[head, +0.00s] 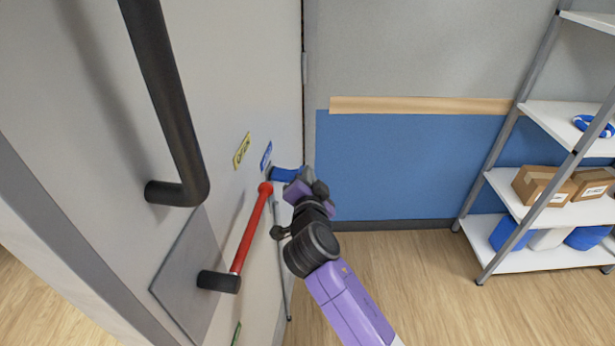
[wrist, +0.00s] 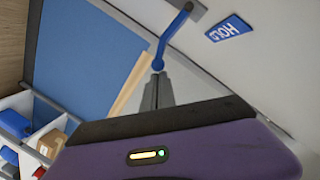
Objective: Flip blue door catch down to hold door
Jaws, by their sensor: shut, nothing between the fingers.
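The blue door catch (head: 285,174) is mounted on the pale door (head: 275,100) near its right edge. In the head view it sticks out to the right, roughly level, and its outer end is partly hidden by my gripper (head: 297,184). In the wrist view the catch (wrist: 166,40) is a bent blue bar with a rounded end. My gripper's fingers (wrist: 158,78) are closed together with nothing between them. Their tips are at the rounded end; I cannot tell whether they touch. A blue label reading HOLD (wrist: 230,28) is on the door beside the catch.
A red lever (head: 252,228) with a black end and a thin grey rod (head: 283,260) are on the door, left of my arm. A black handle (head: 168,90) is further left. Shelves (head: 550,200) with boxes stand right. The floor (head: 420,280) between is clear.

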